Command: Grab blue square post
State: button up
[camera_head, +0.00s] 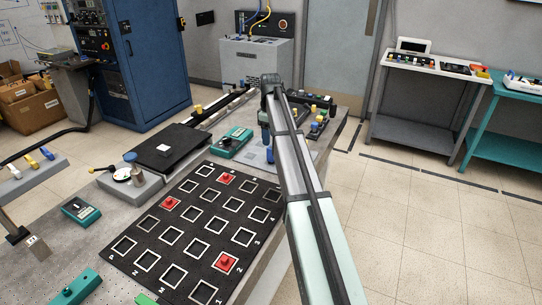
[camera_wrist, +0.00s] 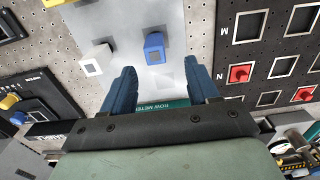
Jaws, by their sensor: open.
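The blue square post (camera_wrist: 154,46) stands on a light grey plate (camera_wrist: 178,20) in the wrist view. My gripper (camera_wrist: 160,70) is open, with its two dark blue fingers apart and nothing between them. The post lies just beyond the fingertips, a little left of the middle of the gap, and looks untouched. A pale grey square post (camera_wrist: 97,60) stands on the same plate to the left. In the head view my arm hides part of this area, and I cannot clearly tell the blue post from my blue fingers.
A black board (camera_head: 150,252) with white square outlines and red pieces (camera_head: 226,262) lies beside the plate. A green meter (camera_head: 232,142) and a flat black box (camera_head: 172,148) are nearby. In the wrist view, a dark panel with knobs (camera_wrist: 30,105) is at the left.

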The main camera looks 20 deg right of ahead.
aim_at(271, 147)
notch_tip(271, 147, down, 4)
jog(key=shift+f, duration=0.25)
jog(key=shift+w+d+f, duration=0.15)
jog(key=shift+f, duration=1.15)
jog(key=shift+w+d+f, duration=0.1)
jog(key=shift+f, duration=1.2)
jog(key=shift+c, duration=0.3)
jog(key=c, duration=1)
jog(key=shift+c, duration=0.2)
jog(key=shift+r, duration=0.15)
